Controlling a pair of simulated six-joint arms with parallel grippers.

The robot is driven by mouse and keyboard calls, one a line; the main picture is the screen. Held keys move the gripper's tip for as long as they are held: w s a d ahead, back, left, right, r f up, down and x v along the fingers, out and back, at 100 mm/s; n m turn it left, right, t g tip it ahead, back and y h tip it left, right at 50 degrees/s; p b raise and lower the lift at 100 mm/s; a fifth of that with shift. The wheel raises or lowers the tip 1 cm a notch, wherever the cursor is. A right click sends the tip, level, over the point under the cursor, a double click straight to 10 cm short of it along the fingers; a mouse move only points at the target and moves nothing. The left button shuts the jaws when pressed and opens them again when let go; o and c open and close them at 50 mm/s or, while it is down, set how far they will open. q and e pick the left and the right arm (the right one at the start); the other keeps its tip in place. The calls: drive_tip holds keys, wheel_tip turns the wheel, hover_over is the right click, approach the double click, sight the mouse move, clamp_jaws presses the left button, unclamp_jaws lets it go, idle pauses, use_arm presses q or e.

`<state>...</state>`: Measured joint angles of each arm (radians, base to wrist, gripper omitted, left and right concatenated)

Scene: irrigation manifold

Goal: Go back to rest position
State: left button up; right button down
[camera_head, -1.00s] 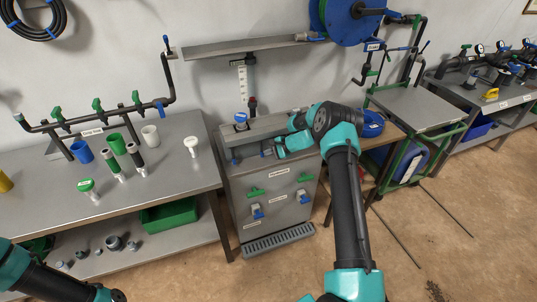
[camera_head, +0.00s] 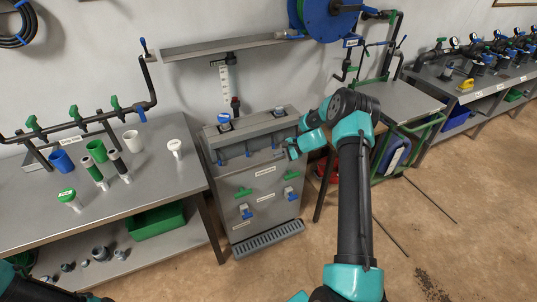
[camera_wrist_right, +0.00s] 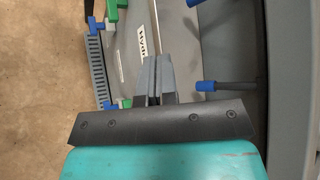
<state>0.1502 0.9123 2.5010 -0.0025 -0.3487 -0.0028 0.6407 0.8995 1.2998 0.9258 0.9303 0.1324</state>
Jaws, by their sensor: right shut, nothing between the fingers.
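My right gripper (camera_head: 287,150) is at the upper right edge of the grey cabinet (camera_head: 262,172) in the head view. In the right wrist view its two dark fingers (camera_wrist_right: 155,75) are shut together with nothing between them. The cabinet's labelled front (camera_wrist_right: 138,35) shows beyond the fingers, with a blue-tipped peg (camera_wrist_right: 210,86) to the right of them. Part of my left arm shows at the lower left of the head view, but its gripper is out of view.
A steel bench (camera_head: 150,182) at left holds a pipe manifold (camera_head: 85,122), coloured cups and valves. A side table (camera_head: 400,100) with a green frame stands at right. Thin rods (camera_head: 430,200) lie on the floor. A blue hose reel (camera_head: 325,18) hangs above.

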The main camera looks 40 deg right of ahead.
drive_tip(key=shift+s+d+r, duration=0.15)
drive_tip(key=shift+s+d, duration=0.35)
drive_tip(key=shift+s, duration=0.25)
drive_tip(key=s+a+f+n+g+h, duration=0.1)
drive_tip(key=s+a+f+n+g, duration=0.2)
drive_tip(key=s+a+f, duration=0.45)
drive_tip(key=s+a+f+n+g+h, duration=0.2)
drive_tip(key=s+a+f+g, duration=0.15)
drive_tip(key=a, duration=0.65)
drive_tip(key=s+a+r+n+h, duration=0.1)
drive_tip(key=s+a+n, duration=0.9)
drive_tip(key=s+a, duration=0.3)
drive_tip(key=s, duration=0.3)
drive_tip(key=shift+a+r+h, duration=0.25)
drive_tip(key=shift+r+h, duration=0.05)
